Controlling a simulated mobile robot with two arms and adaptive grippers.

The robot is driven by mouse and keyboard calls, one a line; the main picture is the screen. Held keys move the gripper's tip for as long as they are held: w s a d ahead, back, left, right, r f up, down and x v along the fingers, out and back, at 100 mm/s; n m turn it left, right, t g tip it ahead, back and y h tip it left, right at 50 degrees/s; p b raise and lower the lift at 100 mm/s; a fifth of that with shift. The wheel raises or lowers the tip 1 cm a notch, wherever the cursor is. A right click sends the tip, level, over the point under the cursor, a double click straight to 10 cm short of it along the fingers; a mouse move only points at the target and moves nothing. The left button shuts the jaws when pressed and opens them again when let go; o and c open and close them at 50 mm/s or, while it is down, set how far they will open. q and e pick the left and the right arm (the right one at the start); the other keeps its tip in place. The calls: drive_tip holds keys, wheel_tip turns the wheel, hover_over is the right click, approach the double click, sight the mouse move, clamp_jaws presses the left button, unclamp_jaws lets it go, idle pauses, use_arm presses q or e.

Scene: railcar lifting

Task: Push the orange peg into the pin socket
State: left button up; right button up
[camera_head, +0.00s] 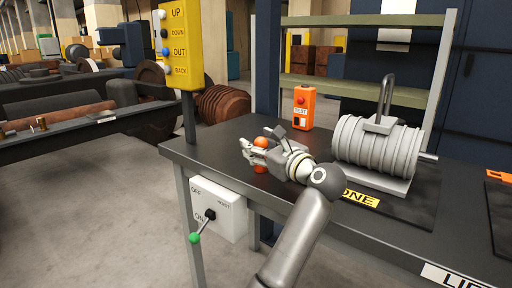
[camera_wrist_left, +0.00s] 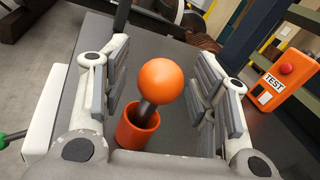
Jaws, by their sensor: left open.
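The orange peg has a round orange ball head (camera_wrist_left: 160,81) on a dark grey shaft. Its lower end goes into the orange cup-like pin socket (camera_wrist_left: 137,132), and part of the shaft shows above the rim. In the head view the peg's ball (camera_head: 261,142) and a bit of the socket (camera_head: 260,168) show near the table's left edge, partly covered by my gripper. My left gripper (camera_head: 258,152) is open, with its fingers on either side of the peg. In the left wrist view its finger pads (camera_wrist_left: 160,85) stand clear of the ball. My right gripper is not in view.
An orange TEST box (camera_head: 303,107) with a red button stands behind the gripper. A grey ribbed drum (camera_head: 376,146) with a hook stands to the right on the dark table (camera_head: 215,148). A yellow button panel (camera_head: 179,45) and a white lever box (camera_head: 217,207) are at the left edge.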

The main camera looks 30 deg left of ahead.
use_arm(q)
drive_tip(key=shift+s+d+r, duration=0.15)
drive_tip(key=shift+d+r, duration=0.05)
drive_tip(key=shift+d, duration=0.1)
drive_tip(key=shift+c, duration=1.1)
drive_tip(key=c, duration=1)
drive_tip(key=shift+o, duration=0.2)
